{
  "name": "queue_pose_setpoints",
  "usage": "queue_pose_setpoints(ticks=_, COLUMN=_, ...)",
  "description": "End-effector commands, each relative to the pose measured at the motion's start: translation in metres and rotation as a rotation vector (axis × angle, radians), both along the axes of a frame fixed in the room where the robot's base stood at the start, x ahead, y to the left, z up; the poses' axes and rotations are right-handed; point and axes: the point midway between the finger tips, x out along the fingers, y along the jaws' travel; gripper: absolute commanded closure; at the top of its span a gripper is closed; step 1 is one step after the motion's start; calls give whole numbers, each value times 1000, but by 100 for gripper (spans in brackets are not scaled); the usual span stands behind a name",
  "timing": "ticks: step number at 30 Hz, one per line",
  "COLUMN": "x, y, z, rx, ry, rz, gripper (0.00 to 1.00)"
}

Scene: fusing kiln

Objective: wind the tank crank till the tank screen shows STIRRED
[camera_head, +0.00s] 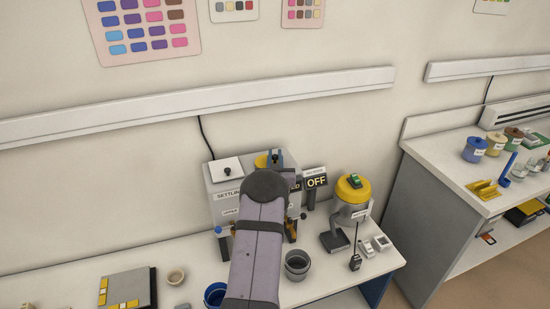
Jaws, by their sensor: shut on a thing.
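The settling tank (225,190) is a grey box at the back of the bench, labelled "SETTLIN…", its right part hidden by my arm. A dark screen (297,186) beside my arm shows only its last letters, "ED"; the rest is covered. My gripper (291,231) shows only in part, dark and small, at the tank's front right, behind my arm. It is shut on what seems to be the tank crank, of which a small orange bit (289,225) shows. The crank's shape and angle are hidden.
A separate sign (316,181) reads "OFF". A grey cup (297,264) and a blue cup (215,294) stand close to my arm. A yellow-marked tray (128,288) lies at the left.

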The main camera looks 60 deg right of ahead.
Motion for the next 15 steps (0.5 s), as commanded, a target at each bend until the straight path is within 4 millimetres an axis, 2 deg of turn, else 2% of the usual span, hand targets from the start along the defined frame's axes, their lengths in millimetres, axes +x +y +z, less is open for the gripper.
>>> queue_pose_setpoints(ticks=8, x=-2, y=-5, z=-3, rx=-4, ry=0, rz=101, gripper=100)
queue_pose_setpoints(ticks=15, x=-1, y=-10, z=-3, rx=-5, ry=1, rz=262, gripper=100)
